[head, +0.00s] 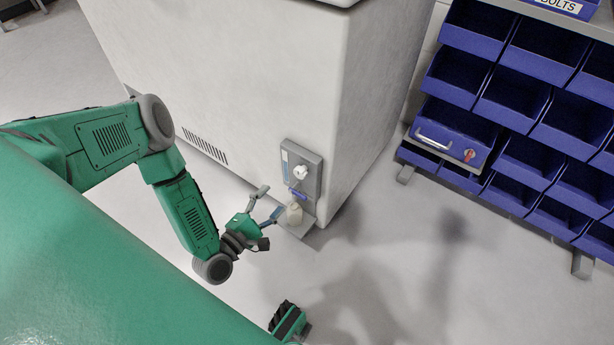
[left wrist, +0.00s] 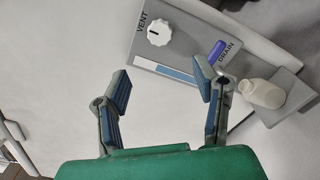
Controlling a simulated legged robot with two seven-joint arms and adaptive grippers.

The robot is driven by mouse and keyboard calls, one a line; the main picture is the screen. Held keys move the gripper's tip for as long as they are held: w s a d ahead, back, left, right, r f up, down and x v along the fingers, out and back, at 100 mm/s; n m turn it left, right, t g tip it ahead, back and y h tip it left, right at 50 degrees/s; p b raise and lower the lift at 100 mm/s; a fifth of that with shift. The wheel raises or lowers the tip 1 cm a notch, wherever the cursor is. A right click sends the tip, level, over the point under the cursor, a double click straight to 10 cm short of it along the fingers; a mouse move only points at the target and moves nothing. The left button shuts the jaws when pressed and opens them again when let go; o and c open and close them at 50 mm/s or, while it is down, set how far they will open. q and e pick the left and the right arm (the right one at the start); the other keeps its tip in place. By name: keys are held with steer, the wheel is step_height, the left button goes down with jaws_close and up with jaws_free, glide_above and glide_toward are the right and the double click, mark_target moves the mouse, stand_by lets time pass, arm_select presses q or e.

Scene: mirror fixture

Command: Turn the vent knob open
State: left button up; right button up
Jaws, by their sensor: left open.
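The vent knob (head: 300,172) is white and round, on a grey panel (head: 316,182) low on the side of a large white cabinet. In the left wrist view the knob (left wrist: 159,32) sits beside the printed word VENT, with a dark mark on its face. My left gripper (head: 271,201) is open and empty, apart from the panel, to the lower left of the knob. In the left wrist view the knob shows beyond and between the two fingers (left wrist: 162,78). My right gripper is not seen.
A blue drain part (left wrist: 217,50) is on the same panel. A small white bottle (left wrist: 262,93) stands on a ledge (left wrist: 290,102) below it, close to one finger. The white cabinet (head: 240,90) rises behind. Blue bins (head: 515,90) stand at the right, with clear floor between.

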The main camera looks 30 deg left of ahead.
mark_target(298, 175)
arm_select(q)
steer(key=w+b, duration=0.1)
steer(key=w, duration=0.2)
steer(key=w+d, duration=0.1)
steer(key=w, duration=0.2)
steer(key=w+b, duration=0.1)
steer(key=w, duration=0.3)
steer(key=shift+d+r+b, duration=0.1)
steer(key=shift+d+b, duration=0.25)
steer(key=shift+d, duration=0.05)
steer(key=shift+w+a, duration=0.25)
steer(key=shift+w, duration=0.45)
steer(key=shift+d, duration=0.3)
steer(key=shift+c, duration=1.2)
steer(key=shift+r, duration=0.1)
steer(key=c, duration=0.9)
